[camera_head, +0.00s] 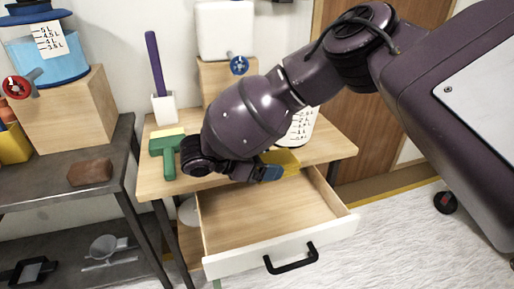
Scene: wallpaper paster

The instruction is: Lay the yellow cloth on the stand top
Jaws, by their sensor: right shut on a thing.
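The yellow cloth (283,160) is held by my right gripper (268,170). It is over the front part of the wooden stand top (330,145), just behind the open drawer. The gripper is shut on the cloth. The arm hides part of the stand top, and I cannot tell whether the cloth touches it. My left gripper is not in view.
The empty drawer (275,215) juts out below the gripper. A dark table (60,175) with a brown block (90,172) is at left.

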